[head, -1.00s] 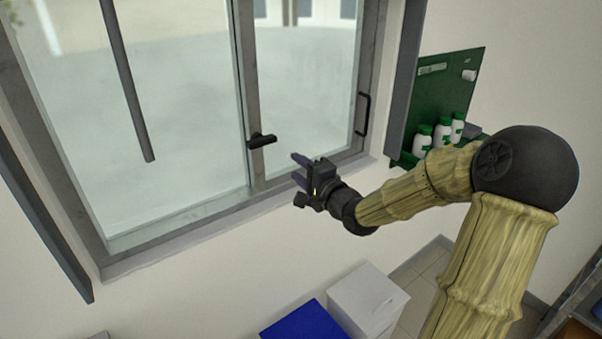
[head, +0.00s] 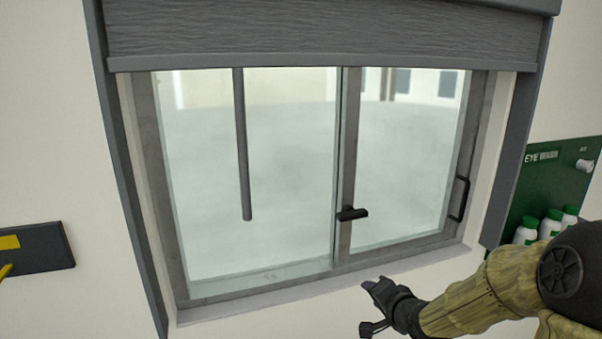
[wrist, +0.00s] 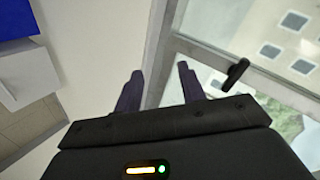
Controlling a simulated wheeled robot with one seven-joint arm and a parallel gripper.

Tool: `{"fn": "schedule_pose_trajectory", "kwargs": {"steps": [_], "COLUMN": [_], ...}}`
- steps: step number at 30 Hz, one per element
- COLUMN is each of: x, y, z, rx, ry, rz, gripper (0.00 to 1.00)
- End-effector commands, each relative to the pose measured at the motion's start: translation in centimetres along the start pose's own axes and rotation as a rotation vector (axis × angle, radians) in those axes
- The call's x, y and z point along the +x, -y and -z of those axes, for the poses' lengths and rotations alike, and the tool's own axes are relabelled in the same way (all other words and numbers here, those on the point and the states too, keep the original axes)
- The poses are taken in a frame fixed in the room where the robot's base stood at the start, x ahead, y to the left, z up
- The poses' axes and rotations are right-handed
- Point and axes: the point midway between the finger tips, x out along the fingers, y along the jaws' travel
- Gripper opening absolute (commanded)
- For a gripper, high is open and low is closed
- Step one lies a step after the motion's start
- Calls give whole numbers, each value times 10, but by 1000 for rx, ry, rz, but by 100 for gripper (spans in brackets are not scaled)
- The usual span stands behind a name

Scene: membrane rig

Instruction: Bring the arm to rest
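My gripper (head: 377,289) is at the lower right of the head view, in front of the wall just below the window sill. In the wrist view its two dark fingers (wrist: 160,88) stand apart with nothing between them. My arm reaches in from the right, bent at a dark round joint. The sliding window (head: 290,160) is behind and above the gripper. Its black latch handle (head: 352,214) is above and left of the gripper, and apart from it. The handle also shows in the wrist view (wrist: 236,74), right of the fingers.
A grey roller blind (head: 320,35) covers the window's top, and a grey rod (head: 243,145) hangs before the glass. A green eye wash board (head: 550,185) with white bottles is close to my arm. A blue-topped item (wrist: 15,18) and white box (wrist: 25,70) stand below left.

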Motion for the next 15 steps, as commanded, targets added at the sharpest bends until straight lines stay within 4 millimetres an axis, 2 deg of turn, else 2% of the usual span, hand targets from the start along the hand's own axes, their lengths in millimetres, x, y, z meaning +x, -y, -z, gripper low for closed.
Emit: {"fn": "schedule_pose_trajectory", "kwargs": {"steps": [1,8,15], "x": [-3,-34,-88], "y": [-8,-48,-76], "z": [-13,-54,-95], "rx": [-79,-396,-658], "ry": [25,166,396], "rz": [-67,-344,-524], "gripper": [40,40,40]}}
